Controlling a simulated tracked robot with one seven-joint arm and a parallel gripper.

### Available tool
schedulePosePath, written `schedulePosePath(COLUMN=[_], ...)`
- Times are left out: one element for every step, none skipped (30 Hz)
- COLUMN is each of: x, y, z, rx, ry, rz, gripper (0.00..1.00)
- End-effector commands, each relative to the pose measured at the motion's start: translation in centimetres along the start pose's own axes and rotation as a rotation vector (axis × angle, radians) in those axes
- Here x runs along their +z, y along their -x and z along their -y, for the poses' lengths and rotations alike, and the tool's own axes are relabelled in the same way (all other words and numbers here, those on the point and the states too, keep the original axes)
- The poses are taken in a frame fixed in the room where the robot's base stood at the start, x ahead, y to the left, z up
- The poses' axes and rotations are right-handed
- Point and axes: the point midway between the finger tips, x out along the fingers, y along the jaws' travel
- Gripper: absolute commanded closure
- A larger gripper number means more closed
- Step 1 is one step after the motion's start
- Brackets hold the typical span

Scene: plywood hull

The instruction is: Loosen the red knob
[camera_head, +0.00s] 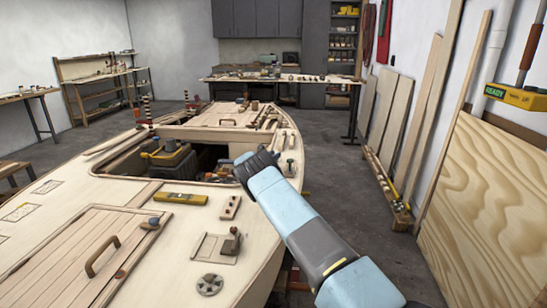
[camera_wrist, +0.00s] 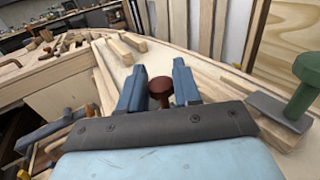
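The red knob (camera_wrist: 160,88) is dark red-brown with a round flat head on a narrower stem. In the wrist view it shows between the two blue fingers of my gripper (camera_wrist: 160,72). The fingers stand apart, one on each side of the knob's head, with little room to spare. I cannot tell whether either finger touches it. In the head view my gripper (camera_head: 258,163) is over the right side of the wooden hull (camera_head: 255,262), beside the open hatch. The knob cannot be made out there.
A green knob-like post (camera_wrist: 304,85) on a grey base stands at the right in the wrist view. Wooden strips lie near the fingers. In the head view, a yellow level (camera_head: 181,199) and a lever fitting (camera_head: 231,241) are on the deck. Open floor lies to the right.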

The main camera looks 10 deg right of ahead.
Motion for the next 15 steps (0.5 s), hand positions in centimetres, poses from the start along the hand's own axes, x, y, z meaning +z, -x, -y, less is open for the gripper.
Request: schedulePosePath(x=[0.02, 0.02, 0.02, 0.02, 0.01, 0.02, 0.01, 0.02, 0.02, 0.02, 0.03, 0.04, 0.04, 0.03, -0.01], y=[0.06, 0.06, 0.07, 0.07, 0.08, 0.08, 0.09, 0.09, 0.1, 0.1, 0.11, 0.11, 0.12, 0.13, 0.13], z=[-0.07, -0.07, -0.08, -0.08, -0.08, -0.09, -0.1, -0.1, -0.11, -0.11, -0.12, -0.11, -0.1, -0.09, -0.08], rx=[0.001, 0.001, 0.001, 0.001, 0.001, 0.002, 0.002, 0.002, 0.002, 0.003, 0.005, 0.008, 0.011, 0.015, 0.023], ry=[0.0, -0.001, -0.001, -0.001, -0.001, -0.001, -0.001, -0.001, -0.001, -0.001, -0.001, -0.001, 0.0, 0.0, 0.001], rz=[0.0, 0.0, 0.0, 0.0, 0.0, 0.0, 0.0, 0.0, 0.0, 0.0, 0.0, 0.0, 0.0, 0.0, -0.001], gripper=[0.78, 0.81, 0.85, 0.88, 0.91, 0.95, 0.97, 0.98, 0.98, 0.98, 0.98, 0.98, 0.98, 0.98, 0.98])
